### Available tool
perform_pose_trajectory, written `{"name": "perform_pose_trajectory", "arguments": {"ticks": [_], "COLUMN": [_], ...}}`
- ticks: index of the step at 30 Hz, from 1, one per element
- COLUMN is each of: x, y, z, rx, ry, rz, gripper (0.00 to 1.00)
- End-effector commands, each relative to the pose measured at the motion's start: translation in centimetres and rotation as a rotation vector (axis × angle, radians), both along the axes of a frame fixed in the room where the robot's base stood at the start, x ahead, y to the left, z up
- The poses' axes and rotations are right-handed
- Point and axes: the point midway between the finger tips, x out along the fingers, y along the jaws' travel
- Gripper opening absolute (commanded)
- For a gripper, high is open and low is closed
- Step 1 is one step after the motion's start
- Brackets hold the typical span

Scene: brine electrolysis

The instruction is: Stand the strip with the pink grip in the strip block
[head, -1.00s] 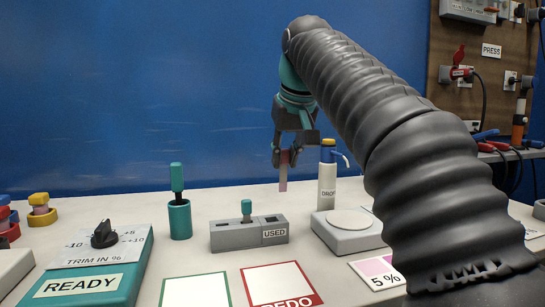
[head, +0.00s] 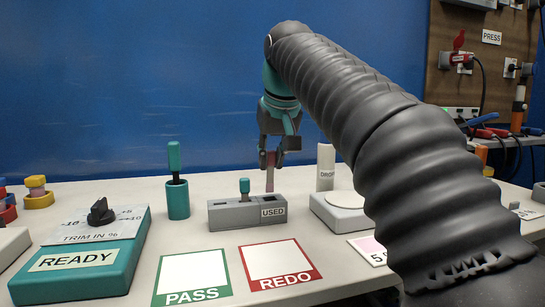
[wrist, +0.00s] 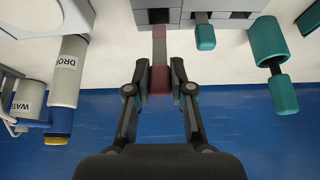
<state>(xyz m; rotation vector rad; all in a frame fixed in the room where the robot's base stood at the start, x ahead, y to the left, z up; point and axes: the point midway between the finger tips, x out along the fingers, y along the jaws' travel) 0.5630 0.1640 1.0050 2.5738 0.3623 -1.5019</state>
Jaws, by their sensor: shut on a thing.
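My gripper (head: 270,158) is shut on the strip with the pink grip (head: 270,180), which hangs upright with its pale end down. In the wrist view the dull pink grip (wrist: 160,80) sits between the fingertips. The grey strip block (head: 230,216) stands on the table with a USED label on its right part. The strip shows just above and behind the block's right end in the head view. In the wrist view its lower end lines up with a dark slot of the block (wrist: 183,20); I cannot tell whether it touches. A teal-handled piece (head: 244,186) stands in the block's middle.
A teal holder with a teal-handled tool (head: 178,198) stands left of the block. A white DROP bottle (head: 326,168) and a round-topped grey device (head: 340,215) stand to the right. PASS (head: 194,275) and REDO (head: 280,262) cards lie in front. The blue wall is behind.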

Motion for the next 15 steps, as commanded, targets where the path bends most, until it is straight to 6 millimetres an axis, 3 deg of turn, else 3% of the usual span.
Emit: {"name": "perform_pose_trajectory", "arguments": {"ticks": [15], "x": [0.1], "y": [0.0], "z": [-3.6], "rx": [0.0], "ry": [-0.001], "rz": [0.0], "gripper": [0.04]}}
